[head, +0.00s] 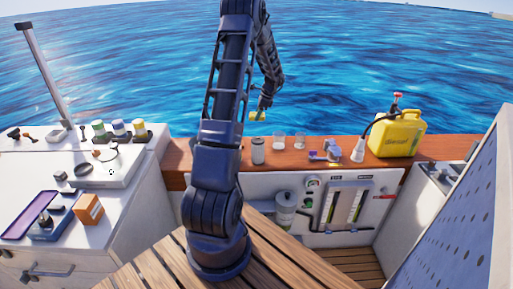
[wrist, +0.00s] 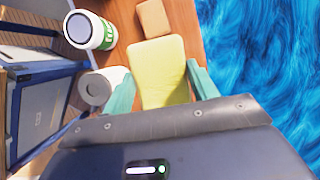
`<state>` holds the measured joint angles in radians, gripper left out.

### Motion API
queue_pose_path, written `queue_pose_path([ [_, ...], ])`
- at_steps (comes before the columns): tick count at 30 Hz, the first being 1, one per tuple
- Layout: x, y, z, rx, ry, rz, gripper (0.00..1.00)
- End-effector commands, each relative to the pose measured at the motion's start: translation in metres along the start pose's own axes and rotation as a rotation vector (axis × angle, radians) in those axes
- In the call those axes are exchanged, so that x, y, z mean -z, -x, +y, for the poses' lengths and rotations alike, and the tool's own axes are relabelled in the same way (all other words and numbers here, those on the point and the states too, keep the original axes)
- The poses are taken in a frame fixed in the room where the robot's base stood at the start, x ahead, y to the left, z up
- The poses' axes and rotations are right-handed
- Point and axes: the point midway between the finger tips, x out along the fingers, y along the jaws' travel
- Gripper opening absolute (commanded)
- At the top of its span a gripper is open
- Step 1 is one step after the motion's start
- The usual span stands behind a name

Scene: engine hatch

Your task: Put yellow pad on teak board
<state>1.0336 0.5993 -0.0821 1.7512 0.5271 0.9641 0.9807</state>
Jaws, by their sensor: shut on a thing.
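My gripper (head: 263,109) is at the end of the arm, above the far wooden ledge in the head view. The yellow pad (head: 257,115) is in it. In the wrist view, the two teal fingers of my gripper (wrist: 160,72) are shut on the sides of the yellow pad (wrist: 163,85). The reddish-brown wooden ledge (head: 440,146) runs along the water's edge; it also shows under the pad in the wrist view (wrist: 125,20). A small tan-brown block (wrist: 153,18) lies just beyond the pad. I cannot tell whether the ledge or the block is the teak board.
A white can with a green label (wrist: 90,30) and a round grey-white item (wrist: 95,88) are left of the pad. The ledge carries a grey canister (head: 258,151), clear glasses (head: 279,143) and a yellow fuel can (head: 397,135). A white counter (head: 125,190) stands left.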

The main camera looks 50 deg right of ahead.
Motion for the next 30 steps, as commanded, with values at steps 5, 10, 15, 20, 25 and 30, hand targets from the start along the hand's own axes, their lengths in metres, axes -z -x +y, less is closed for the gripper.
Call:
queue_pose_path([
  [5, 0.015, -0.037, 0.001, -0.003, -0.001, -0.001, 0.36],
  [10, 0.030, -0.071, 0.001, -0.004, -0.002, -0.002, 0.36],
  [15, 0.042, -0.102, 0.000, -0.002, -0.001, -0.002, 0.36],
  [20, 0.050, -0.120, 0.000, 0.000, 0.000, -0.001, 0.36],
  [25, 0.052, -0.127, 0.000, -0.001, 0.001, -0.001, 0.36],
  [30, 0.060, -0.145, 0.000, -0.002, 0.000, -0.001, 0.36],
])
